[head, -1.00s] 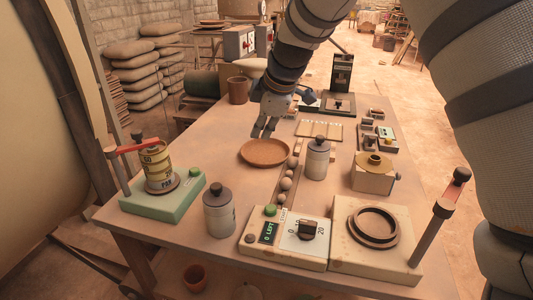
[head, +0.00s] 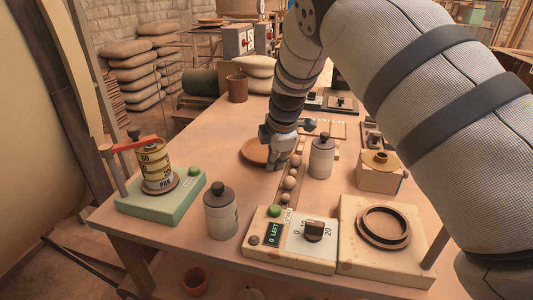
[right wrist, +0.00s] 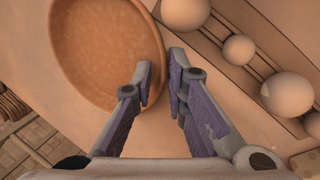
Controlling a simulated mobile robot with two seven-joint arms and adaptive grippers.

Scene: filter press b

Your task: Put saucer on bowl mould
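The saucer (head: 252,152), a round brown clay dish, lies on the table and is partly hidden by my right gripper in the head view. My right gripper (head: 277,163) is low at its right edge. In the right wrist view the saucer (right wrist: 105,45) is at upper left. The open fingers (right wrist: 165,75) straddle its right rim, one over the dish and one just outside; contact cannot be told. A beige block with a dark round ring (head: 384,227) stands at the front right; it may be the bowl mould, but I cannot tell. My left gripper is out of view.
A row of balls (head: 290,183) lies in a rail right of the saucer, close to my gripper. Lidded jars (head: 321,158) (head: 220,212), a dial box (head: 290,240), a block with a yellowish top (head: 380,170) and a green scale (head: 160,200) stand around.

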